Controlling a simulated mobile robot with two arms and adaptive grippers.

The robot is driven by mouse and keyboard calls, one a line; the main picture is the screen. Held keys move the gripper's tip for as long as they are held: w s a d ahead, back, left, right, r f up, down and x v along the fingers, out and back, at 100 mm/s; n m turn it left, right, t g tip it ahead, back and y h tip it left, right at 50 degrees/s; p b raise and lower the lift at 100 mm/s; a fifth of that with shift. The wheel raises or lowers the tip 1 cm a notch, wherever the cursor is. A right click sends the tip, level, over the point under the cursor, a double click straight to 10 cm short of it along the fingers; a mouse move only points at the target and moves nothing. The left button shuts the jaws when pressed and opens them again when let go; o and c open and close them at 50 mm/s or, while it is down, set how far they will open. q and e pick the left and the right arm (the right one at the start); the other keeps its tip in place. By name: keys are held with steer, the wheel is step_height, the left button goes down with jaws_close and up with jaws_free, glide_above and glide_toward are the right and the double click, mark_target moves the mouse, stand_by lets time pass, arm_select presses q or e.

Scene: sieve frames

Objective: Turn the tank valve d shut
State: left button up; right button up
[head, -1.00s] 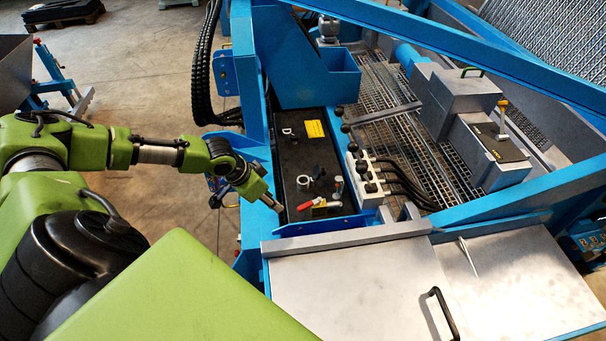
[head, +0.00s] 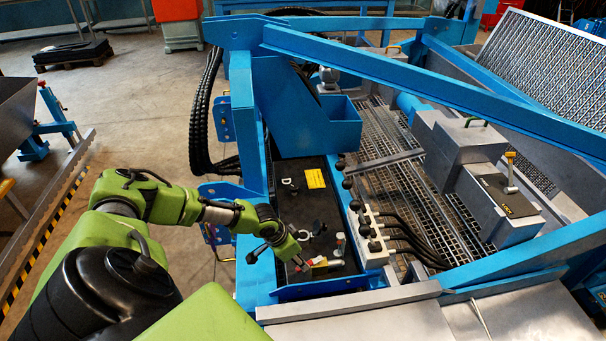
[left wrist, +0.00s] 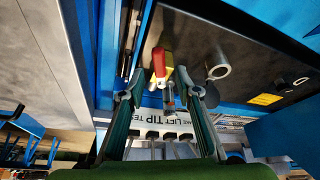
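A small valve with a red and yellow handle (head: 318,262) sits at the near end of the black tank top (head: 285,225). No letter can be read on it, so I cannot tell if it is valve d. My left gripper (head: 302,266) is right beside this handle in the head view. In the left wrist view the gripper (left wrist: 165,97) has its two fingers spread apart. The red and yellow handle (left wrist: 159,62) shows ahead of the gap between them; contact cannot be made out. My right gripper is not in view.
A white post with a red top (head: 339,242) stands close to the handle. A row of black-knobbed levers (head: 366,228) lies to its right. A blue frame edge (head: 312,289) borders the tank in front. Grey ring fittings (head: 317,227) sit further back.

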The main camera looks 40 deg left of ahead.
arm_select(q)
steer(key=shift+x, duration=1.8)
jaws_close()
steer(key=shift+r, duration=0.1)
